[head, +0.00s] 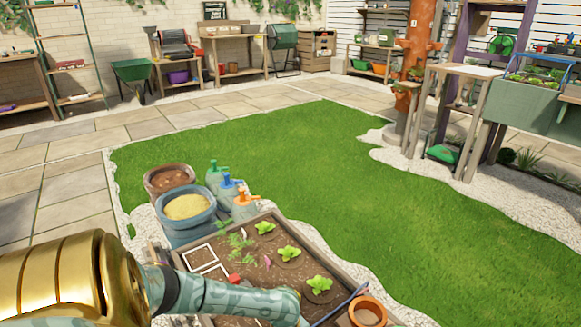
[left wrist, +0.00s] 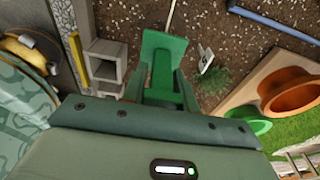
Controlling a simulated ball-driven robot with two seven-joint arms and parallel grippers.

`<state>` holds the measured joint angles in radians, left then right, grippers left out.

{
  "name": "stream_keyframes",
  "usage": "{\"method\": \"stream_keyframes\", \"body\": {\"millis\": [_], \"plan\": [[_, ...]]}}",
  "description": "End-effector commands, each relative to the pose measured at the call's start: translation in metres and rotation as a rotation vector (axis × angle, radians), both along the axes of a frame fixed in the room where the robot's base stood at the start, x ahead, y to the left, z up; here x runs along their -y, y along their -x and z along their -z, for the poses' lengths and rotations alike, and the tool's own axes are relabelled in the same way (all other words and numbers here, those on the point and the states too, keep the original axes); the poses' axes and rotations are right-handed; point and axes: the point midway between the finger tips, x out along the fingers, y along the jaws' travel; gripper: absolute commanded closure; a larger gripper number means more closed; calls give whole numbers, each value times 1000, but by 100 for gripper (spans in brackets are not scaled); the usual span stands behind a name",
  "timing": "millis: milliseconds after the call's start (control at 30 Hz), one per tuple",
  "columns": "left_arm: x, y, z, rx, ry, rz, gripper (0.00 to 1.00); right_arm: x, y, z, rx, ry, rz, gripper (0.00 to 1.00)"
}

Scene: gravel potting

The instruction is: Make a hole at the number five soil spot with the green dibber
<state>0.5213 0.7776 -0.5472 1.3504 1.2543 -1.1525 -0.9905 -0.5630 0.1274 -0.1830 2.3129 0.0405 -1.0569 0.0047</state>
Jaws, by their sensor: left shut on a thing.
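My left gripper (left wrist: 165,75) is shut, low over dark soil (left wrist: 215,22) in the left wrist view. The green dibber is held there, but its shape is mostly hidden by the green fingers; a thin pale shaft (left wrist: 172,12) shows beyond them. A small white marker (left wrist: 206,56) stands in the soil to the right of the fingers; I cannot read its number. In the head view the planter bed (head: 322,257) lies in front of me, and my left forearm crosses its near end. The fingers are out of sight there. My right gripper is not in view.
Leafy seedlings (head: 289,253) grow in the bed. Grey square frames (left wrist: 104,62) are left of the fingers. A terracotta pot (head: 368,312) stands at the bed's right corner, with a green ring (left wrist: 248,121) near it.

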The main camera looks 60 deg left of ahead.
Motion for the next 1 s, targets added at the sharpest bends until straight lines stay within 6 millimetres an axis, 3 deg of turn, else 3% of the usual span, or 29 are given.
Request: {"method": "stream_keyframes", "body": {"millis": [1000], "plan": [[0, 0, 31, -1, -1, 0, 91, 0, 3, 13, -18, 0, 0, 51]]}}
